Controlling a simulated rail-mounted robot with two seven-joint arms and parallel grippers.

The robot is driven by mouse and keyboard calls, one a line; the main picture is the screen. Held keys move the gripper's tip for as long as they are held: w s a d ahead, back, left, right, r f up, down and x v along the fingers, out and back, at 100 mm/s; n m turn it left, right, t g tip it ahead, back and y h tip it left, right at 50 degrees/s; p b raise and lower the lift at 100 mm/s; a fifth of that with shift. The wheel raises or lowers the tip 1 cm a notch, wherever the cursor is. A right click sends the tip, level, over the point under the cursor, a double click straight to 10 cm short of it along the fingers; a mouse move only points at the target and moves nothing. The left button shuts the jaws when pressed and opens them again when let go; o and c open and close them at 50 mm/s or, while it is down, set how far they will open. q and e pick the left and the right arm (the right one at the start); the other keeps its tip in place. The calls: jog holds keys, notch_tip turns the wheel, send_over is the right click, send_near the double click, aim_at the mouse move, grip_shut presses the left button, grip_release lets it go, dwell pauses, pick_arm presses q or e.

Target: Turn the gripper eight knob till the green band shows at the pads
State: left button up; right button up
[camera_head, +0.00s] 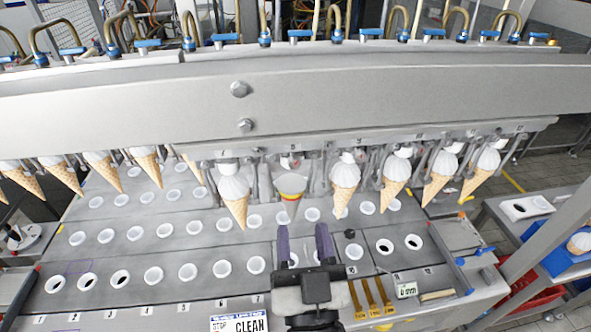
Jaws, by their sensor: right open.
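A gauge-like cone (291,188) hangs at a cone gripper station in the middle of the row, between ice-cream cones. It shows yellow and red bands above a grey lower part. A little green may show near its top, but it is too small to be sure. A small reddish part (292,163) sits just above it; I cannot tell whether it is the knob. My right gripper (304,230) is open and empty in front of and below the gauge cone. Its two dark fingers point up towards the cone, apart from it. My left gripper is not in view.
Wrapped-top cones, such as one (234,200) to the left and one (345,180) to the right, hang close beside the gauge. A holed metal plate (205,236) with white cups lies below. A grey beam (300,100) spans above. Brass pieces (371,298) lie at the front right.

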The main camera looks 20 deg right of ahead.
aim_at(295, 166)
jog(key=p+x, duration=0.2)
jog(key=x, duration=0.6)
jog(key=shift+w+d+r, duration=0.15)
jog(key=shift+w+r, duration=0.1)
jog(key=shift+w, duration=0.05)
jog(key=shift+w+d+r+p, duration=0.1)
jog(key=shift+w+p, duration=0.1)
jog(key=shift+w, duration=0.1)
jog(key=shift+w+d+r+p, duration=0.1)
jog(key=shift+w+p, duration=0.1)
jog(key=shift+w, duration=0.25)
